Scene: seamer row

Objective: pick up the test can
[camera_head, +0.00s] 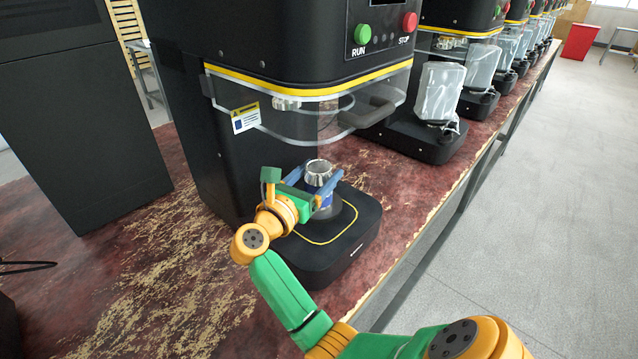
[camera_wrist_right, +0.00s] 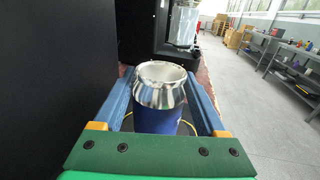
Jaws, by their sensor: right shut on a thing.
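The test can (camera_head: 319,172) is a blue can with a bare silver neck and an open top. It stands upright over the round plate on the base (camera_head: 365,235) of the nearest black seamer. My right gripper (camera_head: 322,186) is shut on the can, with a blue finger along each side. In the right wrist view the can (camera_wrist_right: 160,95) sits between the two fingers of my right gripper (camera_wrist_right: 161,100). The can's lower part is hidden by the gripper. I cannot tell whether its bottom touches the plate. My left gripper is not in view.
The seamer's head (camera_head: 290,50) and clear guard (camera_head: 300,118) are above the can. A black cabinet (camera_head: 85,130) stands at the left on the worn red bench (camera_head: 150,270).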

